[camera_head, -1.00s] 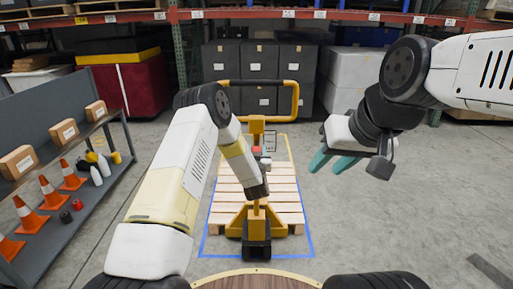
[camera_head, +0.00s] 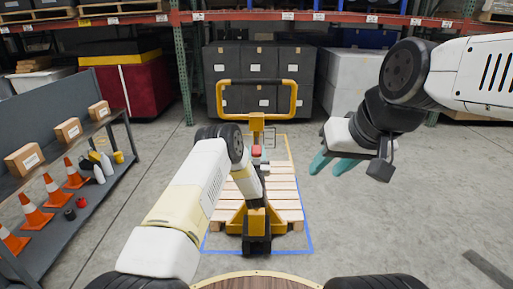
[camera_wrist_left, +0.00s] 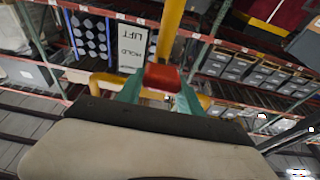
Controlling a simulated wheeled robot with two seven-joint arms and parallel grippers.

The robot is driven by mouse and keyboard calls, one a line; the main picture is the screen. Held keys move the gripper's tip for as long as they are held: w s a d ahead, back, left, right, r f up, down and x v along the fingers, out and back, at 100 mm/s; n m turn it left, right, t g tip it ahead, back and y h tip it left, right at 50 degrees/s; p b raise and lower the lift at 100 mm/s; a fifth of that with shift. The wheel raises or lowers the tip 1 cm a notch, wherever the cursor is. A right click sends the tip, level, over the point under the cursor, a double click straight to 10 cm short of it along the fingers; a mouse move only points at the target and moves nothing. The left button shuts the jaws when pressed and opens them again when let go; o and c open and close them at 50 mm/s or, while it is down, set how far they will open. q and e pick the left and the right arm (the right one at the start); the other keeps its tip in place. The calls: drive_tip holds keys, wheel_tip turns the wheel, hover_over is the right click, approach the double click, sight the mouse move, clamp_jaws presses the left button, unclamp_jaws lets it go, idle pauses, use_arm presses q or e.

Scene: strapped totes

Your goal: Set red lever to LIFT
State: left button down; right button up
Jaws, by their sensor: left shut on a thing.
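The red lever (camera_head: 257,151) sits on the yellow pallet jack (camera_head: 257,126), below its handle loop. In the left wrist view the red lever (camera_wrist_left: 162,77) is between the teal fingers of my left gripper (camera_wrist_left: 160,92), which is shut on it. A white label plate (camera_wrist_left: 133,42) with HOLD and LIFT appears upside down beside the yellow column in that view. In the head view my left forearm hides most of the left gripper. My right gripper (camera_head: 333,165) is open and empty in the air to the right of the jack.
The jack's forks are at a wooden pallet (camera_head: 284,197) inside a blue floor outline (camera_head: 311,238). A grey shelf (camera_head: 96,207) with cones, boxes and bottles stands at left. Dark crates (camera_head: 252,62) stand behind.

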use_arm(q)
drive_tip(key=shift+w+f+t, duration=0.2)
drive_tip(key=shift+f+t, duration=0.45)
drive_tip(key=shift+t, duration=0.35)
drive_tip(key=c, duration=0.8)
unclamp_jaws()
drive_tip(key=shift+o, duration=0.2)
drive_tip(key=v, duration=0.8)
